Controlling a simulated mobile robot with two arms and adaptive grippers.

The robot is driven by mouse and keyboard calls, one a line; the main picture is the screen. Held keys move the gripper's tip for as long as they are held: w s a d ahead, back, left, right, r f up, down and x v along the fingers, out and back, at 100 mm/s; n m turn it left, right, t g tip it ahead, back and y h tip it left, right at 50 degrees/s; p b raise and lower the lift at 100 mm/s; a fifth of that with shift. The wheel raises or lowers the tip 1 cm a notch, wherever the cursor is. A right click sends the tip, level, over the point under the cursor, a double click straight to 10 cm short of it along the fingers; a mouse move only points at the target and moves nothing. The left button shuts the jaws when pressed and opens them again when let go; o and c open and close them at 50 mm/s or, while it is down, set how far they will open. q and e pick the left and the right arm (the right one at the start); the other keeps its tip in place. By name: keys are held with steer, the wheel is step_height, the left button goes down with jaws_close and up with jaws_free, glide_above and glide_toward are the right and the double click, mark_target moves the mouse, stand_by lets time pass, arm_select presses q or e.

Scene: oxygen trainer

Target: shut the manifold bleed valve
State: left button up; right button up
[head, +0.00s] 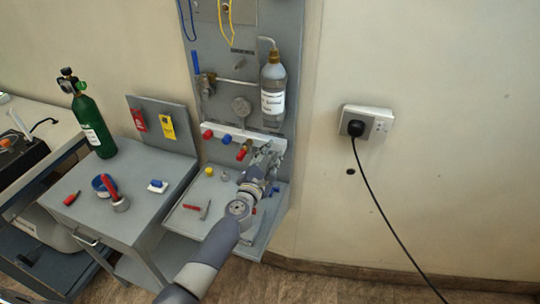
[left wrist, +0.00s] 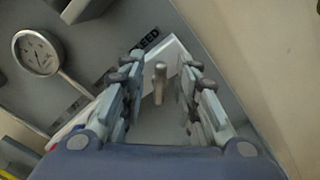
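The manifold is a white rail (head: 232,132) across the grey panel, with red, blue and yellow knobs along it. My left gripper (head: 266,152) is at the rail's right end and hides that part in the head view. In the left wrist view my left gripper (left wrist: 161,95) is open. Between its fingers stands a short metal stem (left wrist: 159,82), apparently the bleed valve's handle, with a clear gap on each side. A label (left wrist: 147,42) ending in "EED" is partly hidden behind the left finger. My right gripper is in neither view.
A bottle (head: 273,90) hangs on the panel just above my gripper. A round gauge (left wrist: 37,52) is left of it. Below, a grey tray (head: 190,222) holds small tools. A cabinet with a green cylinder (head: 92,125) stands left. The wall right has a socket (head: 366,122) and cable.

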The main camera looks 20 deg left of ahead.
arm_select(q)
jaws_close()
